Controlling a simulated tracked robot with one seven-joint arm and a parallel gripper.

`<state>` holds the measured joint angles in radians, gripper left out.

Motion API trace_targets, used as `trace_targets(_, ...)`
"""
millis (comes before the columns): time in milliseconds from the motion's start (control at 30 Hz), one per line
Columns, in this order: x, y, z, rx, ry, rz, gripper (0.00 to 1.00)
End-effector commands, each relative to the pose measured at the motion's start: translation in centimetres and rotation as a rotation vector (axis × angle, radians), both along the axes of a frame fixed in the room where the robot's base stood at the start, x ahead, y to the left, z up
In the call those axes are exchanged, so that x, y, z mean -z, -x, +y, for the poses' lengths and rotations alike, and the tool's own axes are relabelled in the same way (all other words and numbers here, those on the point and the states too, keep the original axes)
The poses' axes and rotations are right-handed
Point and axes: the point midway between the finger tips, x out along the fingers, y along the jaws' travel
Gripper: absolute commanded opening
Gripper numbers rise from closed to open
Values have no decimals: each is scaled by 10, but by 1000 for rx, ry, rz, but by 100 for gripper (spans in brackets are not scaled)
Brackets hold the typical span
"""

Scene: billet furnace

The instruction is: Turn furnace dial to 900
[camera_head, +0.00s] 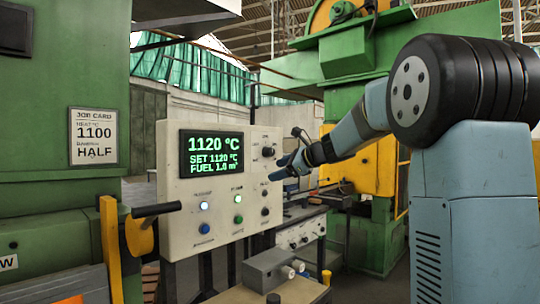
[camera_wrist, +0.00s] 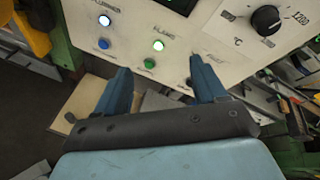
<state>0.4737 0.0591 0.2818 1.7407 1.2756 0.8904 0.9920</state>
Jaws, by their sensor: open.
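The pale control panel (camera_head: 178,230) carries a screen (camera_head: 212,152) reading 1120 °C, SET 1120 °C and FUEL 1.0. A black round dial (camera_head: 268,152) sits at the panel's upper right. In the wrist view the dial (camera_wrist: 266,19) is at the upper right, with a scale mark of 1200 beside it and a °C label below. My gripper (camera_head: 284,168) is in front of the panel's right edge, just below and right of the dial. In the wrist view my gripper (camera_wrist: 160,70) shows two blue fingers spread apart with nothing between them. The dial is outside the fingers.
Lamps and buttons, including a white lamp (camera_head: 204,205) and a green button (camera_head: 238,219), lie lower on the panel. A job card (camera_head: 95,135) reads 1100 and HALF. A black-handled lever (camera_head: 156,210) projects at left. A grey box (camera_head: 268,269) stands on the bench below.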

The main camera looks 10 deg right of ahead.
Motion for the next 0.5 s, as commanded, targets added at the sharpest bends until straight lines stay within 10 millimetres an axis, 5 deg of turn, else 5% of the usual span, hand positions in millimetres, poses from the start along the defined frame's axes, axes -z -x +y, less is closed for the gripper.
trace_targets(200, -26, -73, -61, 143, -404, 58, 71)
trace_targets(500, -42, -109, -104, 205, -655, 85, 71)
